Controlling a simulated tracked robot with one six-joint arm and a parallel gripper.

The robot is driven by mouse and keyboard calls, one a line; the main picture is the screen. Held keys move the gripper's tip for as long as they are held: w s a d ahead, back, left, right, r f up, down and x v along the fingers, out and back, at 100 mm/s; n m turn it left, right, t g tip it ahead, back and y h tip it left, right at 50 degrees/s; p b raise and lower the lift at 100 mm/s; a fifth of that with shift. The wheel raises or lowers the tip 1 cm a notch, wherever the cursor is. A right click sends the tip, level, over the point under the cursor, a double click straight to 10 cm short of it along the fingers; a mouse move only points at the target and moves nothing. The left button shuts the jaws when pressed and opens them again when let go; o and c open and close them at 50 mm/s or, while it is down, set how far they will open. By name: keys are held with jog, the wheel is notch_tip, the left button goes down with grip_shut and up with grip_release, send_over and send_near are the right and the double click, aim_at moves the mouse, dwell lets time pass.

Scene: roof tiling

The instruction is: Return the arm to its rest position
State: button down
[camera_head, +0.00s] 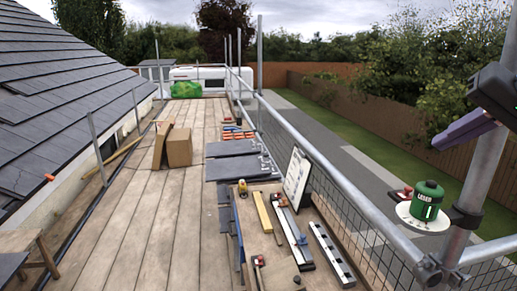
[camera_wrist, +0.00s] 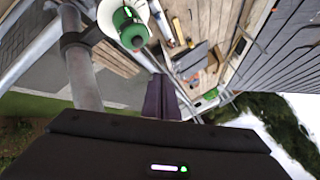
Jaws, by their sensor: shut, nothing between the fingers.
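My gripper (camera_head: 462,130) is at the right edge of the head view, beside the upright scaffold pole (camera_head: 487,150). Its purple fingers are closed together with nothing between them. They also show in the wrist view (camera_wrist: 161,96), with the dark gripper body below. Below the fingers in the head view, a green laser level (camera_head: 427,201) stands on a round white plate (camera_head: 413,222) fixed to the pole. In the wrist view the green device (camera_wrist: 130,28) is up and left of the fingers, apart from them. The rest of my arm is mostly out of view.
Tools and boards lie on a bench (camera_head: 262,215) by the guard rail (camera_head: 345,165). A clipboard (camera_head: 297,176), dark slates (camera_head: 240,167) and a cardboard box (camera_head: 179,147) are further along. The tiled roof (camera_head: 60,90) is at left. The plank deck (camera_head: 140,215) is largely clear.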

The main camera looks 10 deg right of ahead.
jog(key=a+f+n+g, duration=0.3)
jog(key=a+f, duration=1.1)
jog(key=a, duration=0.2)
jog(key=s+a+f+n, duration=0.1)
jog(key=s+a+f, duration=0.2)
jog(key=f, duration=0.2)
jog(key=s+a+f+n, duration=0.2)
jog(key=s+a+f, duration=0.1)
jog(key=f, duration=0.3)
jog(key=s+a+f+n+h, duration=0.1)
jog(key=s+a+f, duration=0.2)
jog(key=a+f, duration=0.2)
jog(key=shift+f+n+g, duration=0.3)
jog(key=shift+f, duration=0.45)
